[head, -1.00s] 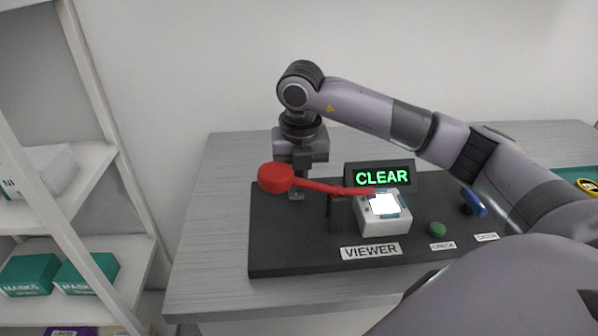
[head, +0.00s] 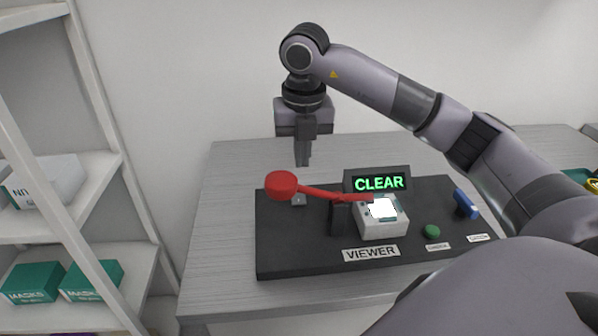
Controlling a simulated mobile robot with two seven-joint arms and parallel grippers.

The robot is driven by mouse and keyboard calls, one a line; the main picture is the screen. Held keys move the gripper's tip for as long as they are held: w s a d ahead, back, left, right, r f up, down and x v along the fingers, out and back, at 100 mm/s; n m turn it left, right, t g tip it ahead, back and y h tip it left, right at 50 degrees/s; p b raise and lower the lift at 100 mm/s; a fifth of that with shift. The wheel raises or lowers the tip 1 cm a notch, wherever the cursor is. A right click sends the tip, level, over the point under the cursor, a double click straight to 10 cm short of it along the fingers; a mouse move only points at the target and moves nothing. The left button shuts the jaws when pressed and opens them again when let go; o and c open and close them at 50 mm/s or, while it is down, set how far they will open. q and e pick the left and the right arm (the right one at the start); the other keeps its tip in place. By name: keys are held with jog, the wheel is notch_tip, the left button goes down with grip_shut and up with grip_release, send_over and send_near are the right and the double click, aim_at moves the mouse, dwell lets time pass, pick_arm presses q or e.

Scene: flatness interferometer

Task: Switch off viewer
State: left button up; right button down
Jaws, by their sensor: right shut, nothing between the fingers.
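The viewer (head: 382,219) is a pale box with a brightly lit white top, on a black base panel (head: 290,250) behind a "VIEWER" label (head: 371,253). A red lever with a round red knob (head: 281,185) runs from a dark post (head: 340,218) beside the box. The knob end points left and the other end reaches over the box. A display (head: 379,183) behind it reads "CLEAR" in green. My right gripper (head: 302,164) is shut and empty, pointing down above and behind the knob, apart from it. My left gripper is not in view.
A green button (head: 432,231) and a blue handle (head: 465,203) sit on the panel's right side. White shelves with boxes (head: 91,280) stand at left. The grey table (head: 225,200) is clear left of the panel.

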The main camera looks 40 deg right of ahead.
pick_arm(q)
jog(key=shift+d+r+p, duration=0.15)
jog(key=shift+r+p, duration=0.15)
jog(key=shift+p, duration=0.1)
pick_arm(e)
jog(key=r, duration=0.5)
jog(key=shift+s+r, duration=0.3)
jog(key=shift+r, duration=0.1)
jog(key=shift+a, duration=0.15)
